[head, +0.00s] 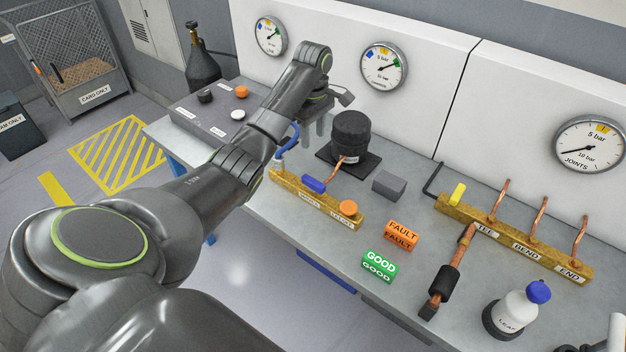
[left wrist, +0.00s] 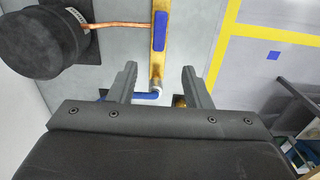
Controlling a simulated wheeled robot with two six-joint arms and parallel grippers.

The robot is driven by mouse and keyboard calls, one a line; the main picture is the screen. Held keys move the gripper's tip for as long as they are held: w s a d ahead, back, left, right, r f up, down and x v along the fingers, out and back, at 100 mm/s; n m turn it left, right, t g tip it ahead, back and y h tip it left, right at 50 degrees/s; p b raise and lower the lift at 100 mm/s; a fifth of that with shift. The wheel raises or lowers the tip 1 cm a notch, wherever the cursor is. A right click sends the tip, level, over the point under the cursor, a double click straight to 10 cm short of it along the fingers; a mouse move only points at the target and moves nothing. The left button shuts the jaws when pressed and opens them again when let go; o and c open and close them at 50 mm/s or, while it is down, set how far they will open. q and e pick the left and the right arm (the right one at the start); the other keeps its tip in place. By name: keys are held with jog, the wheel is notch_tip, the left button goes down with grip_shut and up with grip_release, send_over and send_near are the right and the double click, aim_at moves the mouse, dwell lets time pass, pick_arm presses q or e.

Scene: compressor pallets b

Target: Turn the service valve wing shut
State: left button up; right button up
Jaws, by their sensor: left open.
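The brass manifold bar (head: 330,205) lies on the bench. A blue wing (head: 314,184) sits on its top, long side along the bar. The wing also shows in the left wrist view (left wrist: 159,31), lined up with the bar, beyond the fingertips. An orange knob (head: 348,208) sits near the bar's other end. A blue hose (head: 291,140) joins the near-gripper end and passes between my fingers in the wrist view. My left gripper (left wrist: 158,72) is open and empty above that end, apart from the wing. In the head view my arm partly hides it. My right gripper is not seen.
A black compressor (head: 350,134) stands behind the bar, linked by a copper pipe. A grey block (head: 389,185), an orange FAULT block (head: 402,234) and a green GOOD block (head: 380,265) lie to the right. A second brass bar (head: 512,236) carries copper pipes.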

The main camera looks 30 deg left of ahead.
pick_arm(q)
jog(key=b, duration=0.5)
send_near(313, 181)
notch_tip(313, 181, down, 9)
jog(key=shift+f+p, duration=0.1)
jog(key=shift+p, duration=0.95)
grip_shut()
jog(key=shift+r+m+p, duration=0.25)
jog(key=shift+m+p, duration=1)
jog(key=shift+m, duration=0.15)
jog(key=m+p, duration=0.2)
jog(key=m, duration=0.1)
jog(key=shift+m, duration=0.3)
jog(key=m+p, duration=0.1)
jog(key=m, duration=0.4)
jog(key=shift+f+m+p, duration=0.1)
jog(key=shift+m+p, duration=0.2)
jog(key=shift+p, duration=0.05)
jog(key=m, duration=0.5)
jog(key=shift+w+m+p, duration=0.1)
jog(key=shift+m+p, duration=0.2)
jog(key=shift+p, duration=0.05)
jog(key=shift+m, duration=0.3)
